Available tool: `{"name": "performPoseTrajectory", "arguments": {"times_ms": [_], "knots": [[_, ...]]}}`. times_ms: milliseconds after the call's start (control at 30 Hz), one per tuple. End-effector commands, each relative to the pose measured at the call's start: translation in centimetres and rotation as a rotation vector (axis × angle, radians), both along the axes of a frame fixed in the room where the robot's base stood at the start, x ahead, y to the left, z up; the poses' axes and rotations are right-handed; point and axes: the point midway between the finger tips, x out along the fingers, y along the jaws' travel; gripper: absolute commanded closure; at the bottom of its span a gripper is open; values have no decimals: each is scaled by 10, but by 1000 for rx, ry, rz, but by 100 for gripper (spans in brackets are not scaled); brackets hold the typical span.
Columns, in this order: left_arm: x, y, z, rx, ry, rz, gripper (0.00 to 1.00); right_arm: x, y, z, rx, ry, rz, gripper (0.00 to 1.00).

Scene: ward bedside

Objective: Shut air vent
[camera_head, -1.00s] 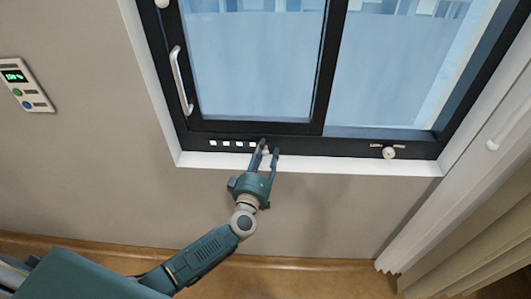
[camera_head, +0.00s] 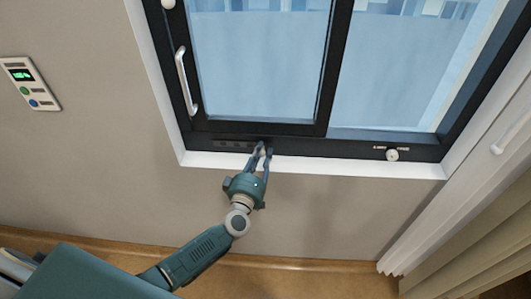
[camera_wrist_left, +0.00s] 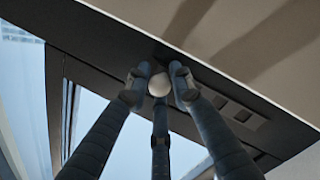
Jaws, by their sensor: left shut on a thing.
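The air vent (camera_head: 233,143) is a row of small slots in the dark bottom rail of the window frame; the slots now look dark. In the left wrist view the slots (camera_wrist_left: 238,111) also look dark, to the right of a round white knob (camera_wrist_left: 159,85). My left gripper (camera_head: 264,149) reaches up to the rail just right of the slots. Its fingers are shut on the knob, which is mostly hidden by them in the head view. My right gripper is not in view.
A sliding sash with a pale handle (camera_head: 187,82) is above the vent. Another round knob (camera_head: 392,155) sits on the rail at right. A wall panel with buttons (camera_head: 30,84) is at left, a curtain (camera_head: 470,220) at right. The wall below the sill is clear.

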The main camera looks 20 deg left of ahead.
Motion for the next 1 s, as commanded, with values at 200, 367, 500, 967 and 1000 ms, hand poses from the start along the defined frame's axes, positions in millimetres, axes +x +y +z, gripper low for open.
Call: {"name": "performPoseTrajectory", "arguments": {"times_ms": [200,367,500,967,1000], "knots": [[0,3,-1,2,1,6,62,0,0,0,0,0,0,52],[0,2,-1,1,0,5,62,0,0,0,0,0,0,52],[-4,1,-1,0,1,4,62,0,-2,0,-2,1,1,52],[-90,-3,-2,1,4,5,62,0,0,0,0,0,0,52],[-96,-3,-2,1,4,5,62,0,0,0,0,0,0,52]]}}
